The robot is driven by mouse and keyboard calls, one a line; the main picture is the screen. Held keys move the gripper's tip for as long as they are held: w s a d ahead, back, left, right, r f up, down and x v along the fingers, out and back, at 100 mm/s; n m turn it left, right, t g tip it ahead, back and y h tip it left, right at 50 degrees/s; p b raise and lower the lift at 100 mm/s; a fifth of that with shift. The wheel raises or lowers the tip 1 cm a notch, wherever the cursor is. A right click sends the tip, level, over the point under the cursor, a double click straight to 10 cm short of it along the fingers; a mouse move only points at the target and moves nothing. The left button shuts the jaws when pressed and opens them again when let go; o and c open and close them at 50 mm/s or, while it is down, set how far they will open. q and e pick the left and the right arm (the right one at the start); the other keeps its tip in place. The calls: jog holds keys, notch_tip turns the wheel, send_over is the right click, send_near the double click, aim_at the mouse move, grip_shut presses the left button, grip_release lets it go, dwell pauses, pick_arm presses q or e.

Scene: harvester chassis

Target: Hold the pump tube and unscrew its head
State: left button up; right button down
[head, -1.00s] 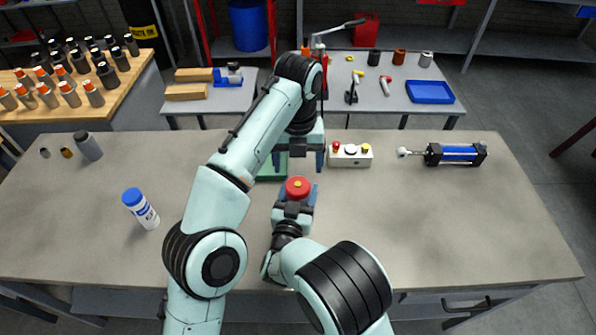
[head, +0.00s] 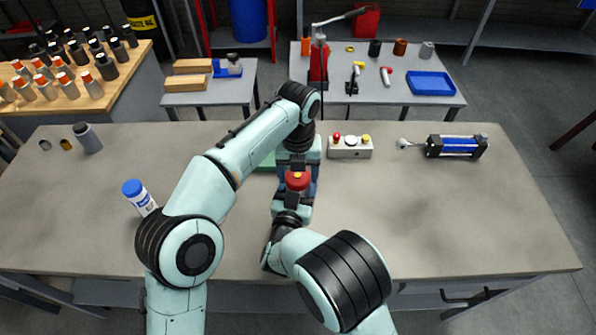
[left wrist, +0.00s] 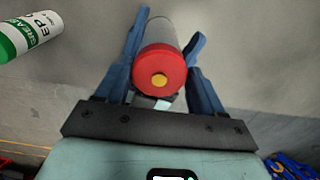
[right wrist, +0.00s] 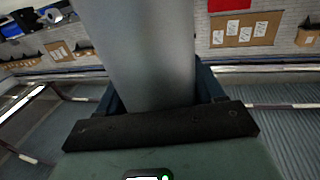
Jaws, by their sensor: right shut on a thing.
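The pump tube is a grey cylinder, large in the right wrist view (right wrist: 150,50). My right gripper (head: 293,197) is shut on it and holds it over the table. The red pump head (head: 297,181), with a yellow centre, is on the tube's end. It also shows in the left wrist view (left wrist: 159,72). My left gripper (head: 299,172) is open, with its blue fingers on either side of the head. Whether the fingers touch the head is not clear. The joint between head and tube is hidden.
A white bottle with a blue cap (head: 140,196) stands on the left of the table (head: 420,225). A button box (head: 350,147) and a blue cylinder (head: 457,146) lie at the back right. The right front is clear.

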pick_arm(q)
jog(key=c, duration=0.6)
jog(key=n, duration=0.6)
jog(key=shift+n, duration=0.4)
jog(key=shift+c, duration=0.2)
jog(key=o, duration=1.2)
